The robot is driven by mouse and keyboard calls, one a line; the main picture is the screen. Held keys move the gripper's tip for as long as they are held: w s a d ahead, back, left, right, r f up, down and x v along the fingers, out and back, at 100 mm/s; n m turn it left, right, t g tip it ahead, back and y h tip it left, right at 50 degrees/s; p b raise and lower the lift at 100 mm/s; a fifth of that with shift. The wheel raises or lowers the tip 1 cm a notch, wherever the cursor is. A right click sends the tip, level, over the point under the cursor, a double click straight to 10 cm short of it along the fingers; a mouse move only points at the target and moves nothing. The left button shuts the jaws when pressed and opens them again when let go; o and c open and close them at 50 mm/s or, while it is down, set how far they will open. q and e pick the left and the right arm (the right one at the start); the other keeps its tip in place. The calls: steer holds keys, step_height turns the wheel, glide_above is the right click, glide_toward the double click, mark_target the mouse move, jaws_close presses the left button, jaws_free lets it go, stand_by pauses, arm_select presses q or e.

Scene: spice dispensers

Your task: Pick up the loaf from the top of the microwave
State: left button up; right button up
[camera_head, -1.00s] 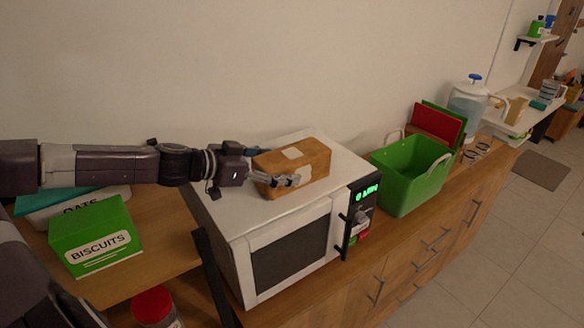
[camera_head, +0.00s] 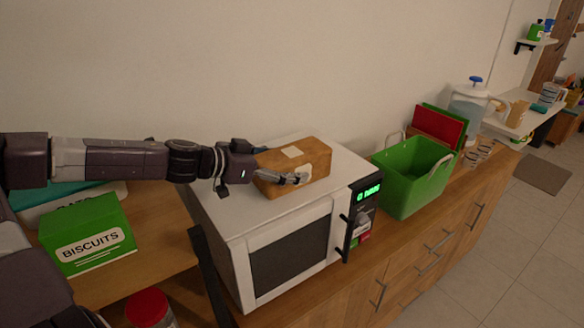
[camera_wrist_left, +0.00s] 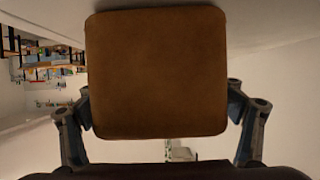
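The loaf (camera_head: 279,165) is a brown block with a pale label on top. It rests on top of the white microwave (camera_head: 228,212). My left gripper (camera_head: 296,174) reaches it from the left, with one finger along the loaf's front side. In the left wrist view the loaf's end face (camera_wrist_left: 156,72) fills the middle, between the two fingers, which sit close against its sides. The gripper looks shut on the loaf; the fingertips are partly hidden behind it. No lift off the microwave shows. My right gripper is not in view.
A green bin (camera_head: 408,187) stands on the counter right of the microwave, with a water jug (camera_head: 468,105) beyond. A green biscuits box (camera_head: 87,235) and a red-lidded jar (camera_head: 148,308) are at the left. The wall is behind; space above the loaf is clear.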

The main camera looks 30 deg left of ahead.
arm_select(q)
steer(key=c, duration=1.3)
steer(key=shift+r, duration=0.15)
